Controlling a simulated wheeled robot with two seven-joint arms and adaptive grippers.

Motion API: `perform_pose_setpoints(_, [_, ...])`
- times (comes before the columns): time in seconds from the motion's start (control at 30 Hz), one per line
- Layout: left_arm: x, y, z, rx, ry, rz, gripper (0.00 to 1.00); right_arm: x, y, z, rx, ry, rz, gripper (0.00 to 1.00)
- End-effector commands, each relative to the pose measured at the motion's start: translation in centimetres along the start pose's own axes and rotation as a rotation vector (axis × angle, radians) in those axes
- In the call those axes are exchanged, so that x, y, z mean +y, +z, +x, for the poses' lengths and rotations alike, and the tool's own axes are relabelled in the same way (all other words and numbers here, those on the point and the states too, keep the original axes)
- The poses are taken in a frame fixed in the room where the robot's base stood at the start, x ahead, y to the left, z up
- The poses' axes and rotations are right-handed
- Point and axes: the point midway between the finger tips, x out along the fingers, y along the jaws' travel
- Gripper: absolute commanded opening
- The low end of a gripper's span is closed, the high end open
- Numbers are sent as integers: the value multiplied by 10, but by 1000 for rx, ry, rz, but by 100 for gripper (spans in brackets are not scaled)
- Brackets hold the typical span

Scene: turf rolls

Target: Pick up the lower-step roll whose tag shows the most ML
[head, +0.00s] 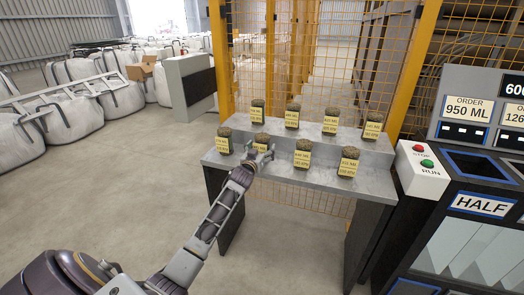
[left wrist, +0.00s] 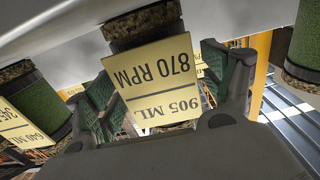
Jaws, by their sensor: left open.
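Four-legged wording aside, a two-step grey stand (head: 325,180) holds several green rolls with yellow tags. On the lower step are a far-left roll (head: 224,142), a second roll (head: 260,142), a third roll (head: 302,155) and a right-end roll (head: 348,165). My left gripper (head: 258,157) is open in front of the second roll. In the left wrist view, upside down, its fingers (left wrist: 165,95) stand either side of that roll's tag (left wrist: 155,80), reading 905 ML, 870 RPM. Contact is unclear. A neighbouring tag (left wrist: 25,125) reads 640 ML. My right gripper is out of view.
Several rolls, one of them the right-end upper roll (head: 372,127), stand on the upper step close behind. A stop/run box (head: 423,170) and order machine (head: 465,170) stand at right. Yellow mesh fencing (head: 270,60) is behind.

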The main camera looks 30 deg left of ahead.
Motion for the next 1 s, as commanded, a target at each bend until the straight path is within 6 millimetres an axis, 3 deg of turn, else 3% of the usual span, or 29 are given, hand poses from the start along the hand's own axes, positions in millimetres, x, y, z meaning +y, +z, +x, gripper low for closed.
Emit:
perform_pose_setpoints(0.2, [-1, 0, 10, 1, -1, 1, 82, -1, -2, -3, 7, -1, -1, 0])
perform_pose_setpoints(0.7, [0, 0, 10, 0, -1, 1, 82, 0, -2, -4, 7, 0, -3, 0])
perform_pose_setpoints(1.0, [0, 0, 10, 0, -1, 0, 44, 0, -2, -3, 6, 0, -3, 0])
